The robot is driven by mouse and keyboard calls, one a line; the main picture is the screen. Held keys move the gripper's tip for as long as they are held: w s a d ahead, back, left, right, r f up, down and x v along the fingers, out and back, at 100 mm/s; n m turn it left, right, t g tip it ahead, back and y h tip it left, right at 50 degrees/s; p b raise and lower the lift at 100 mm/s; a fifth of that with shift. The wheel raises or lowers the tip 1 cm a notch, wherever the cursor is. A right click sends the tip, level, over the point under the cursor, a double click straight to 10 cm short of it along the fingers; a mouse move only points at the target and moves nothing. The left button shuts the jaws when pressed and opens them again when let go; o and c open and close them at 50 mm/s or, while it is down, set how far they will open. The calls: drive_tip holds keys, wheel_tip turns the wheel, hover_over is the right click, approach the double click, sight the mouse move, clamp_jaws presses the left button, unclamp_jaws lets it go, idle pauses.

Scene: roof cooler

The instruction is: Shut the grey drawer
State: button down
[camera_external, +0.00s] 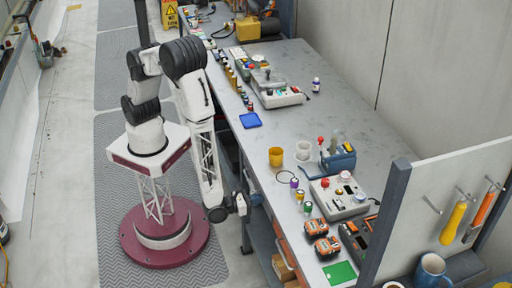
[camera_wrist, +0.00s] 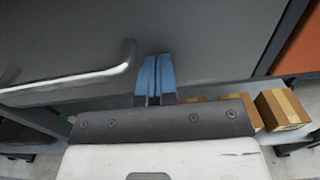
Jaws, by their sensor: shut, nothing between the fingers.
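The grey drawer (camera_wrist: 205,35) fills the upper part of the wrist view as a broad flat grey front. Its curved silver handle (camera_wrist: 75,80) is at the left. My gripper (camera_wrist: 155,62) has blue fingers pressed together, with nothing between them. The fingertips overlap the drawer front just right of the handle's end; I cannot tell whether they touch it. In the external view my gripper (camera_external: 243,204) is low beside the workbench's left side, below the top. The drawer is not clearly visible there, and how far it stands open cannot be told.
The workbench (camera_external: 345,110) carries cups, bottles, devices and orange tools. Cardboard boxes (camera_wrist: 283,108) lie on a lower shelf at the right in the wrist view. An orange panel (camera_wrist: 300,45) is at the upper right. The floor mat (camera_external: 115,180) left of the bench is clear around my base.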

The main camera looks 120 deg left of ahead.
drive_tip(key=v, duration=1.4)
idle(0.8)
drive_tip(key=s+a+r+n+g, duration=0.4)
drive_tip(key=a+r+n+g, duration=0.25)
drive_tip(key=a+r, duration=0.35)
drive_tip(key=s+a+r+n+g, duration=0.4)
drive_tip(key=a+r+n+g, duration=0.3)
drive_tip(key=r, duration=0.5)
drive_tip(key=s+a+r+n+t+h, duration=0.1)
drive_tip(key=s+a+r+n+h, duration=0.1)
drive_tip(key=s+r+n+h, duration=0.4)
drive_tip(key=s+a+r+n+t+h, duration=0.2)
drive_tip(key=s+r+n+h, duration=0.5)
drive_tip(key=s+r, duration=0.5)
drive_tip(key=shift+s+a, duration=0.55)
drive_tip(key=shift+s, duration=0.55)
